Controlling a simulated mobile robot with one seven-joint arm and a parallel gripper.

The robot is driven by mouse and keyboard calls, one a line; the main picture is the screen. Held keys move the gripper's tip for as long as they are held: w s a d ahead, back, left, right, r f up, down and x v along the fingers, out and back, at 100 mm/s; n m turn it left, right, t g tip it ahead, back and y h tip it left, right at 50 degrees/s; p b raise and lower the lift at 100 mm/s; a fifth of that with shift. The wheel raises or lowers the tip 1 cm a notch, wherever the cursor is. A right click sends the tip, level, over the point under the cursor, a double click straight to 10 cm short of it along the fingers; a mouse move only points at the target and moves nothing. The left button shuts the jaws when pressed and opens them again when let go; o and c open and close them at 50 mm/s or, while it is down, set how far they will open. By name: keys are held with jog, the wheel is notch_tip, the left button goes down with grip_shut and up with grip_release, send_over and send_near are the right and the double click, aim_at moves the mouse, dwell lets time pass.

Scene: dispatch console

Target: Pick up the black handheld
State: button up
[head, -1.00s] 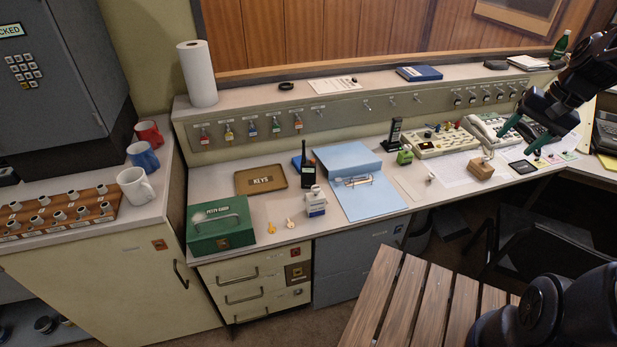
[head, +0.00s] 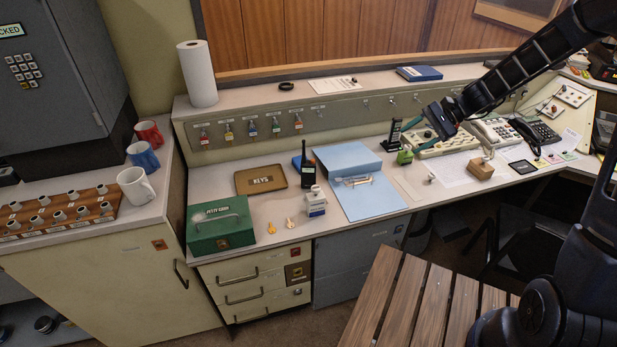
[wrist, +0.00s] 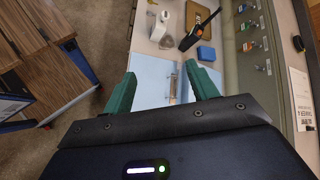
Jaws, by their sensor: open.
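A black handheld (head: 308,170) with a stubby antenna stands upright on the desk, between the keys tray and the blue folder. It also shows in the wrist view (wrist: 198,32), near the top, beyond my fingers. A blue block (head: 297,162) sits close behind it.
A white and grey small device (head: 316,203) stands in front of the handheld. The brown keys tray (head: 243,188), green cash box (head: 219,226) and open blue folder (head: 392,205) lie around it. A raised shelf (head: 250,92) runs behind.

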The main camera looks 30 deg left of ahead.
jog(key=a+f+m+g+y, duration=0.2)
jog(key=a+f+m+y, duration=0.1)
jog(key=a+f, duration=0.75)
jog(key=m+y, duration=0.5)
jog(key=m, duration=0.2)
send_near(309, 167)
jog(key=shift+w+a+f+x, duration=0.15)
jog(key=shift+w+f+x, duration=0.15)
jog(key=shift+x, duration=1.4)
jog(key=shift+w+a+f+x, duration=0.1)
jog(key=shift+w+f+x, duration=0.15)
jog(key=shift+x, duration=1.5)
jog(key=shift+w+a+f+x, duration=0.15)
jog(key=shift+w+f+x, duration=0.15)
jog(key=shift+x, duration=1.4)
grip_shut()
